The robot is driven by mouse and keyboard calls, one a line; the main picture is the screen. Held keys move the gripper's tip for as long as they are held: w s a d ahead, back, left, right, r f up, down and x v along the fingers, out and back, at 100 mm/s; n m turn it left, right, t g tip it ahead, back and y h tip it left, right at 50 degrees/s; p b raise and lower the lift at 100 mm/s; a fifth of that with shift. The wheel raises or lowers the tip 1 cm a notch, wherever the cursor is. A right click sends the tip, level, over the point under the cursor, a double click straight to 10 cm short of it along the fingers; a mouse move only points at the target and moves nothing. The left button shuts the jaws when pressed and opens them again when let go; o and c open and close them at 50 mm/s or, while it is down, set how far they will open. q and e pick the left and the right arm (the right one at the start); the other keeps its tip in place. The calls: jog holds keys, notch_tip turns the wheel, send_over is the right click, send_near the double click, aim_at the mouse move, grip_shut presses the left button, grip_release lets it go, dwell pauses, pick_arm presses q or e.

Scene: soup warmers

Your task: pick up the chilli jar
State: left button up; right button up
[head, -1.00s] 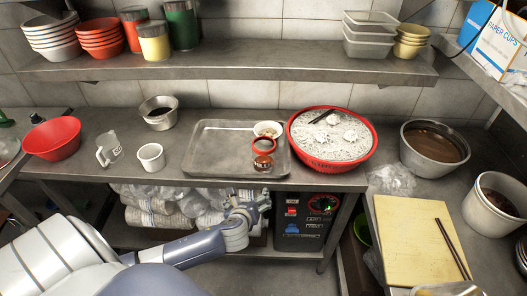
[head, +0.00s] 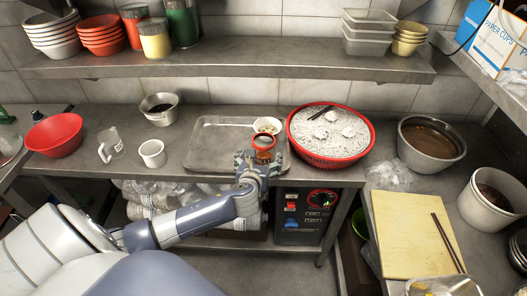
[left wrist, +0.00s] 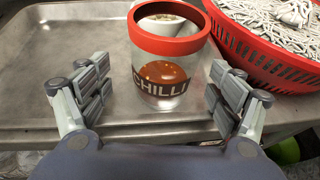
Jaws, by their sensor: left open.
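The chilli jar (left wrist: 165,75) is a clear jar with a red rim, a dark CHILLI label and red-brown sauce inside. It stands upright near the front right of the metal tray (left wrist: 60,60). In the head view the jar (head: 263,142) shows only its upper part; my gripper hides the rest. My left gripper (head: 260,162) is at the tray's front edge, just in front of the jar. In the left wrist view my left gripper (left wrist: 158,92) is open, with one finger on each side of the jar and visible gaps. My right gripper is not in view.
A small white bowl (head: 267,125) stands on the tray just behind the jar. A red basket of noodles (head: 326,160) stands close to the right. A white cup (head: 152,154) and glass mug (head: 112,142) stand left of the tray. A shelf (head: 240,68) runs above.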

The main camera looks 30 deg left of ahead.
pick_arm(q)
jog(key=shift+d+x, duration=0.15)
jog(key=shift+x, duration=0.9)
jog(key=shift+d+x, duration=0.1)
jog(key=shift+x, duration=1)
jog(key=shift+c, duration=0.6)
jog(key=c, duration=1.1)
